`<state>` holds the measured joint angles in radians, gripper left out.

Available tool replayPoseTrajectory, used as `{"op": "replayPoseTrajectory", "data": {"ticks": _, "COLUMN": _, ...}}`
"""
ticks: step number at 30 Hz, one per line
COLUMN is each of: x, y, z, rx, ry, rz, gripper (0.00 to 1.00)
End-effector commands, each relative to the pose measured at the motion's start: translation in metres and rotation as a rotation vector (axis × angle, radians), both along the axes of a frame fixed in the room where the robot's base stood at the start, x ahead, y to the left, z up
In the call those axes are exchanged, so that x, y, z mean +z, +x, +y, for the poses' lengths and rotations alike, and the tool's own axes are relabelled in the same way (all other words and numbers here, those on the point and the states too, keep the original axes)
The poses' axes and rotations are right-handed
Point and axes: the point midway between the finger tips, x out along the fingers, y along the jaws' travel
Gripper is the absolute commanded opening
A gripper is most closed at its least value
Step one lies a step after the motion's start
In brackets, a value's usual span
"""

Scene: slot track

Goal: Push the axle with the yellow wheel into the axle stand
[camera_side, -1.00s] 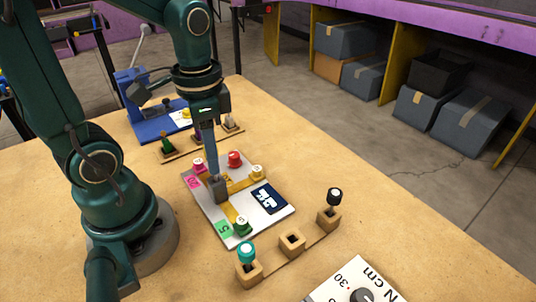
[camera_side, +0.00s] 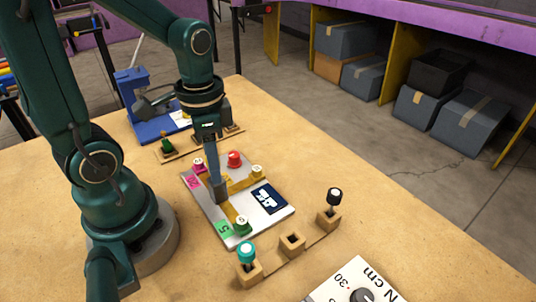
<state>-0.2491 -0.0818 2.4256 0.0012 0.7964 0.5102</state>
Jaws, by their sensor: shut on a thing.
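My gripper (camera_side: 220,193) points down over the yellow slot track (camera_side: 231,209) on a light grey board (camera_side: 270,221). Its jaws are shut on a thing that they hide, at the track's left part. A small pale yellow piece (camera_side: 257,170) stands on the board at the right end of a track branch. I cannot make out a separate axle with a yellow wheel. A row of wooden stands is in front of the board. The middle stand (camera_side: 291,244) shows an empty opening.
Teal-topped (camera_side: 246,249) and black-topped (camera_side: 334,196) pieces stand in the outer stands. Red (camera_side: 235,158), pink (camera_side: 198,165) and green (camera_side: 241,225) pieces sit on the board. A blue fixture (camera_side: 150,118) is behind, a white dial panel (camera_side: 345,284) in front. The table's right side is clear.

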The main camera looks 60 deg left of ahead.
Motion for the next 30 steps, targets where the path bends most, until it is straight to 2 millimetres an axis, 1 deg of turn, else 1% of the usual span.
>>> {"op": "replayPoseTrajectory", "data": {"ticks": 14, "x": -0.011, "y": 0.0, "z": 0.0, "rx": 0.0, "ry": 0.0, "rz": 0.0, "gripper": 0.0}}
{"op": "replayPoseTrajectory", "data": {"ticks": 15, "x": -0.011, "y": 0.0, "z": 0.0, "rx": 0.0, "ry": 0.0, "rz": -0.001, "gripper": 0.45}}
{"op": "replayPoseTrajectory", "data": {"ticks": 16, "x": -0.011, "y": 0.0, "z": 0.0, "rx": 0.0, "ry": 0.001, "rz": -0.001, "gripper": 0.56}}
{"op": "replayPoseTrajectory", "data": {"ticks": 17, "x": -0.011, "y": 0.0, "z": 0.0, "rx": 0.0, "ry": 0.0, "rz": -0.001, "gripper": 0.64}}
{"op": "replayPoseTrajectory", "data": {"ticks": 26, "x": -0.011, "y": 0.0, "z": 0.0, "rx": 0.0, "ry": 0.0, "rz": 0.0, "gripper": 0.64}}
{"op": "replayPoseTrajectory", "data": {"ticks": 30, "x": -0.004, "y": 0.001, "z": 0.0, "rx": 0.0, "ry": 0.001, "rz": -0.003, "gripper": 0.64}}
